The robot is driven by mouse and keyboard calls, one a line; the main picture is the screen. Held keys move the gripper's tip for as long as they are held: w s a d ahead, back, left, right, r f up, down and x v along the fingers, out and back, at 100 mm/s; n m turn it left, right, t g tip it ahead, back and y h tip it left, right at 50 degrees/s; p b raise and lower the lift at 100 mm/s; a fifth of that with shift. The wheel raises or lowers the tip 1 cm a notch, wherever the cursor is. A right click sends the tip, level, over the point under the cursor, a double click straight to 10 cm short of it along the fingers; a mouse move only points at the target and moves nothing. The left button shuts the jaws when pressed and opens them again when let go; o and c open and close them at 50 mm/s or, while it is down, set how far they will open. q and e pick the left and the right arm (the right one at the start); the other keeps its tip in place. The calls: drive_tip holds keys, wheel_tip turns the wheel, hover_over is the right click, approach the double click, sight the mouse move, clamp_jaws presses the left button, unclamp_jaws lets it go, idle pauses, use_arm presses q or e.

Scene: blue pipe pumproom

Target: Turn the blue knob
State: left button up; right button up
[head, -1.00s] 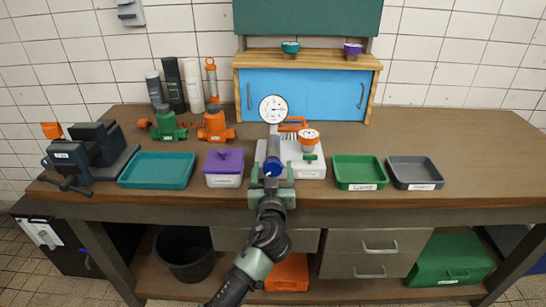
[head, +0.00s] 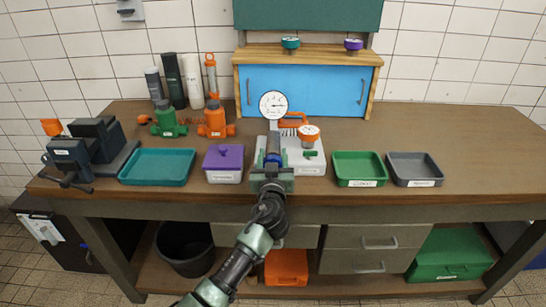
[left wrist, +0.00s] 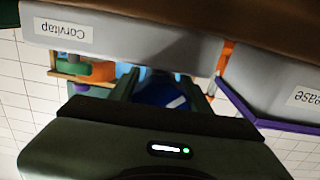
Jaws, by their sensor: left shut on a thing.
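The blue knob (head: 272,160) sits at the front of a white unit (head: 310,166), below a round white dial gauge (head: 272,105). My left gripper (head: 271,172) comes in from the front and is shut on the knob. In the left wrist view the blue knob (left wrist: 160,92), with a white mark on it, shows between the two fingers (left wrist: 155,88). The gripper hides part of the knob in the head view. My right gripper is not in view.
An orange-and-white knob (head: 308,133) and a small green lever (head: 311,154) are close right of the gripper. A purple-lidded box (head: 223,163) is close left. Teal (head: 157,167), green (head: 359,169) and grey (head: 414,170) trays stand along the bench front.

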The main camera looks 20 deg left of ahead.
use_arm(q)
drive_tip(key=shift+f, duration=0.15)
drive_tip(key=shift+m+b, duration=0.3)
drive_tip(key=o, duration=1.4)
drive_tip(key=shift+c, duration=0.2)
drive_tip(key=b+v, duration=0.1)
drive_tip(key=v, duration=0.7)
drive_tip(key=shift+w, duration=0.1)
